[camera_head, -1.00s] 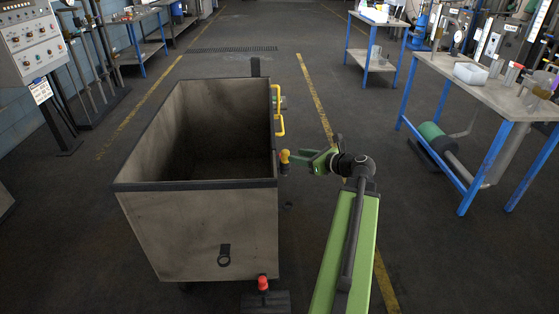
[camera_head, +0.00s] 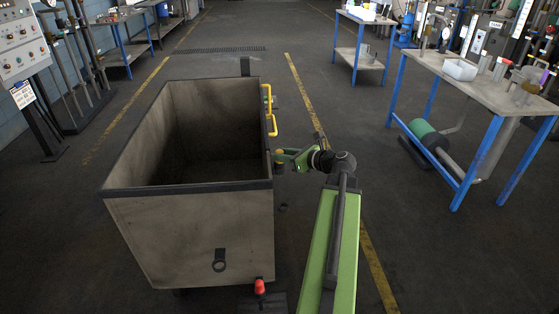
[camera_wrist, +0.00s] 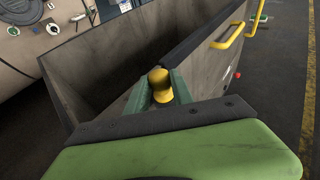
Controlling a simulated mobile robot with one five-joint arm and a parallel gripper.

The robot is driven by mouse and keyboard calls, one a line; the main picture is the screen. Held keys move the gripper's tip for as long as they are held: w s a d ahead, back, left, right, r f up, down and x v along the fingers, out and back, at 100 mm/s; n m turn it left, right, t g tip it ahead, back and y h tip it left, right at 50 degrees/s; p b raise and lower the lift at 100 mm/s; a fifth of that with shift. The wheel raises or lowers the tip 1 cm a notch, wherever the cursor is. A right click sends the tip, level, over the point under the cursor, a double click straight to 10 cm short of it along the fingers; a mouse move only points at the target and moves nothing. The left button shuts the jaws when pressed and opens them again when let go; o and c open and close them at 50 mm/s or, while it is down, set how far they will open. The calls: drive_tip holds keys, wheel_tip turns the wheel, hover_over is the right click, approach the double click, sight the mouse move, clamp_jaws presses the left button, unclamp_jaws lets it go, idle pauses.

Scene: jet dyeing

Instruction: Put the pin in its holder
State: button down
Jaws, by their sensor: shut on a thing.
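The pin (camera_head: 279,153) has a yellow rounded head and sits beside the upper right edge of a grey cart, just outside its wall. My gripper (camera_head: 284,155) is shut on it, with the green fingers on either side. In the wrist view the yellow pin head (camera_wrist: 160,82) stands up between the green fingers, near the dark rim of the cart. The pin's lower part is hidden by the fingers. I cannot make out the holder for certain in either view.
The open cart (camera_head: 190,225) has yellow handles (camera_head: 272,125) on its right side and a red-topped part (camera_head: 259,287) at its lower front corner. A blue-legged table (camera_head: 475,85) with containers stands at the right. Floor between cart and table is free.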

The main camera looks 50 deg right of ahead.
drive_tip(key=shift+r, duration=0.1)
wheel_tip(320, 180, up, 10)
drive_tip(key=p, duration=1)
